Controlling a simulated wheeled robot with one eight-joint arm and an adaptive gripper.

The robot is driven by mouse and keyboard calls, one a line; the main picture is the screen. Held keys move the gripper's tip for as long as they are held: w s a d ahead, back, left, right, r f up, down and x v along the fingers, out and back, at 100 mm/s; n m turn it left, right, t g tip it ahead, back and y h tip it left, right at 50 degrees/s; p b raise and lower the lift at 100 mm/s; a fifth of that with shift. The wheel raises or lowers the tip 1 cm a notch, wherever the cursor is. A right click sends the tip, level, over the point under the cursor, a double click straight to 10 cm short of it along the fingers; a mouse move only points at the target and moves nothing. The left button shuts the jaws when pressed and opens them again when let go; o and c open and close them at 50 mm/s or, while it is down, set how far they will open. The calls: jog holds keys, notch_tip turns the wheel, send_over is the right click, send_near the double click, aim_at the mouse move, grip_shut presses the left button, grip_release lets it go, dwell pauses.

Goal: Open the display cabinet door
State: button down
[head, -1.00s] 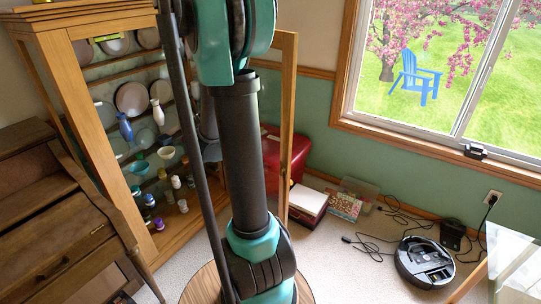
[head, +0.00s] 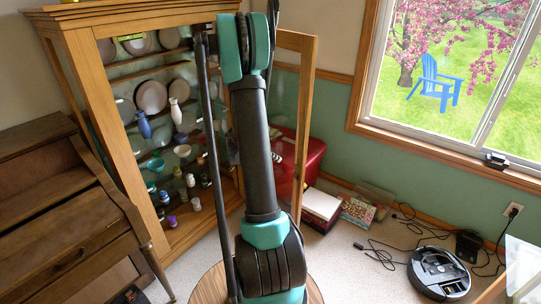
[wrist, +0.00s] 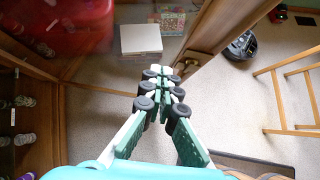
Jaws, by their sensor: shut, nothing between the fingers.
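The wooden display cabinet (head: 92,88) stands left of centre in the head view, with plates, vases and cups on its shelves. Its wood-framed glass door (head: 306,110) stands open, swung out to the right of the front. In the wrist view the door's wooden edge (wrist: 222,27) runs diagonally, with a brass-coloured handle (wrist: 195,66) near its lower end. My gripper (wrist: 162,78) is shut and empty, its fingertips just left of the handle in that view. I cannot tell whether they touch the door. In the head view my arm hides the gripper and part of the cabinet front.
A dark wooden piano (head: 60,215) stands close at the left. Behind the door are a red case (head: 312,165) and a white-topped box (head: 321,204). A robot vacuum (head: 438,272) and loose cables lie on the carpet at right. A wooden rack-like frame (wrist: 283,95) stands right in the wrist view.

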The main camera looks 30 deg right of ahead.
aim_at(291, 160)
jog(key=d, duration=0.1)
jog(key=d+f, duration=0.1)
jog(key=d, duration=0.2)
jog(key=shift+w+d+f, duration=0.2)
jog(key=shift+d+f, duration=0.1)
jog(key=shift+d, duration=0.45)
